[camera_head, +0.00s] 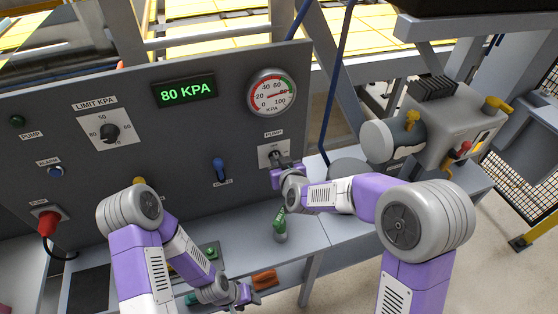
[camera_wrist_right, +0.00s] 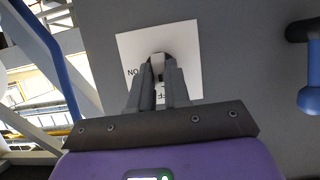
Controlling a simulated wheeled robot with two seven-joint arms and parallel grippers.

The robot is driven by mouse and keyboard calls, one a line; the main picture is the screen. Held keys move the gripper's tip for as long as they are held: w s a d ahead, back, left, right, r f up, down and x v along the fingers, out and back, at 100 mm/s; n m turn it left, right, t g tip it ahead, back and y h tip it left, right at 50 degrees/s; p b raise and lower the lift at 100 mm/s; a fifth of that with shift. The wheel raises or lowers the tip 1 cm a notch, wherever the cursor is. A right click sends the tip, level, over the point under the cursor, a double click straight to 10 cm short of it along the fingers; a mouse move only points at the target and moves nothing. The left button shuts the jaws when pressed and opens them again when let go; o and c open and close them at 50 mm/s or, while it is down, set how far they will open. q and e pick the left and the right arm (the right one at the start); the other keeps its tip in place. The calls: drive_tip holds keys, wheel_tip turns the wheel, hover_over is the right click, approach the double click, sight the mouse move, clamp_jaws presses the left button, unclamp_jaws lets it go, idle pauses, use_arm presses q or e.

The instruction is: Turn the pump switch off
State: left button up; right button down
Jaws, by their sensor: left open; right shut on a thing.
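The pump switch is a dark knob (camera_wrist_right: 157,59) on a white plate (camera_head: 266,152) under the PUMP label, at the right of the grey panel. My right gripper (camera_head: 283,165) reaches the plate from below and is shut on the knob. In the right wrist view the fingers of my right gripper (camera_wrist_right: 160,75) close around the knob and hide part of the plate's lettering. "ON" shows at the plate's left there, and part of "OFF" below the knob. My left gripper (camera_head: 243,294) is open, low at the bottom of the head view.
A green display (camera_head: 185,91) reads 80 KPA, beside a round gauge (camera_head: 271,92). A blue lever (camera_head: 220,170) stands left of the switch. An orange object (camera_head: 264,279) lies close to my left gripper. A grey pump unit (camera_head: 440,125) stands at the right.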

idle(0.4)
drive_tip(key=c, duration=1.1)
unclamp_jaws()
drive_tip(key=shift+s, duration=0.1)
drive_tip(key=v, duration=0.7)
drive_tip(key=shift+s+r+p, duration=0.1)
drive_tip(key=shift+s+p, duration=0.05)
drive_tip(key=shift+p, duration=0.15)
